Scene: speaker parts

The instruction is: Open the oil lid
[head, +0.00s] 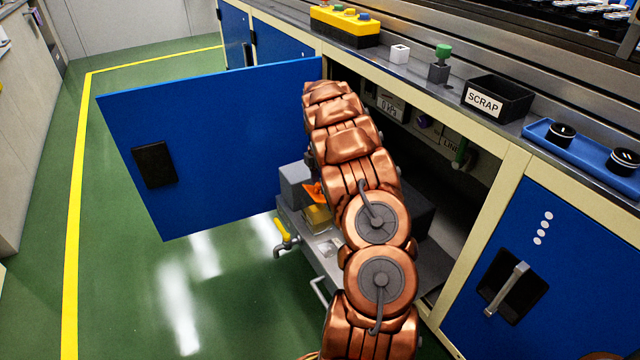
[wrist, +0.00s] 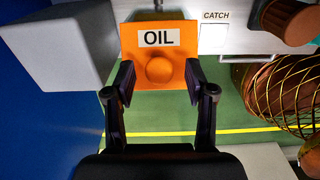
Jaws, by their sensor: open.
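The orange oil lid (wrist: 184,28) has a white OIL label and a round orange knob (wrist: 160,70) in the wrist view. My gripper (wrist: 160,76) is open, with one dark finger on each side of the knob. The fingertips overlap the lid's lower edge in the picture; I cannot tell whether they touch it. In the head view a bit of orange (head: 315,192) shows beside my arm, above a yellow box (head: 318,217). My arm hides the gripper there.
A grey block (wrist: 55,45) stands close on the left. A CATCH label (wrist: 215,16) and a brown mesh-covered thing (wrist: 285,90) are on the right. The blue cabinet door (head: 215,130) stands open. A SCRAP bin (head: 505,96) sits on the counter.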

